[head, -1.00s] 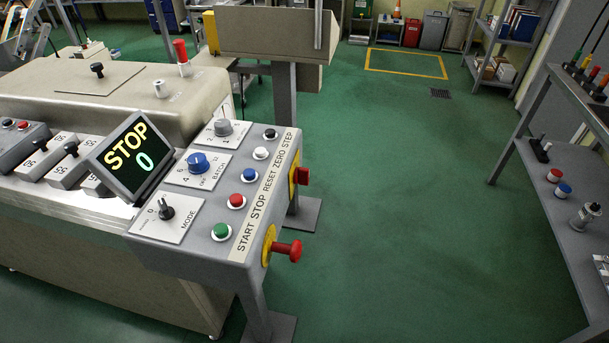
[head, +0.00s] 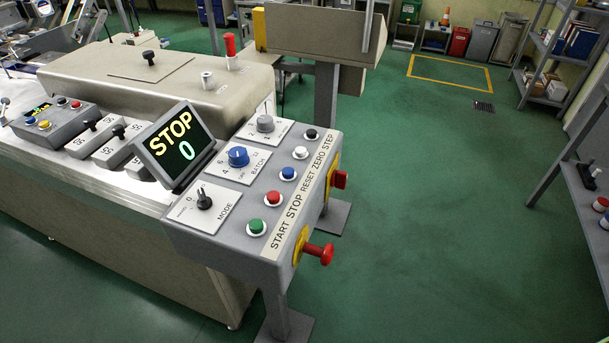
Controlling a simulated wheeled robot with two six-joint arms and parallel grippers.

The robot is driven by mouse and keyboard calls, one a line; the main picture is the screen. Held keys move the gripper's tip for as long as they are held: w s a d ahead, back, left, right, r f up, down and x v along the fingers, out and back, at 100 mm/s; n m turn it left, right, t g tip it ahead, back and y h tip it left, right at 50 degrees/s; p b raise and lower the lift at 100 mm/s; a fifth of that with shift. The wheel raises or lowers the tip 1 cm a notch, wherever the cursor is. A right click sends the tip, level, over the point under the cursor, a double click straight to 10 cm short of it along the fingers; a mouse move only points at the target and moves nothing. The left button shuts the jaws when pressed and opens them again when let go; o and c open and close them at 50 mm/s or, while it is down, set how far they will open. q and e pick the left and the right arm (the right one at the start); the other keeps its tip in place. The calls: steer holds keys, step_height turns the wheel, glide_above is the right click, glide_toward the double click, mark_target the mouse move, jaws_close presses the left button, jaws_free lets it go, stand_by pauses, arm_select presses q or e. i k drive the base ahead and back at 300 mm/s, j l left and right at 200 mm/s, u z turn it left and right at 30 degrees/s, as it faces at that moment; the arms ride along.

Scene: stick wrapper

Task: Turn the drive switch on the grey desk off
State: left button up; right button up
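The grey desk (head: 228,247) is a sloped control panel at the right end of a beige machine. No label reading "drive" is legible to me. On its top are a black MODE knob (head: 205,201), a blue BATCH knob (head: 239,156) and a grey knob (head: 266,123). Its right side bears a red mushroom button (head: 320,253) on a yellow plate and a red handle (head: 340,179) on another yellow plate farther back. A tilted display (head: 176,146) reads STOP and 0. Neither of my grippers is in view.
Several push buttons, including a green one (head: 257,226) and a red one (head: 273,198), line the desk by its label strip. A smaller grey button box (head: 53,124) sits at left. Green floor (head: 430,220) is open to the right. A shelf rack (head: 555,60) stands behind.

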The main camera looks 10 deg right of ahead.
mark_target(337, 180)
steer(key=i+l+u, duration=0.15)
steer(key=l+u, duration=0.3)
steer(key=l, duration=0.35)
steer(key=l+u, duration=0.45)
steer(key=l, duration=0.4)
steer(key=k+l+u, duration=0.15)
steer(key=l+u, duration=0.35)
steer(key=l, duration=0.3)
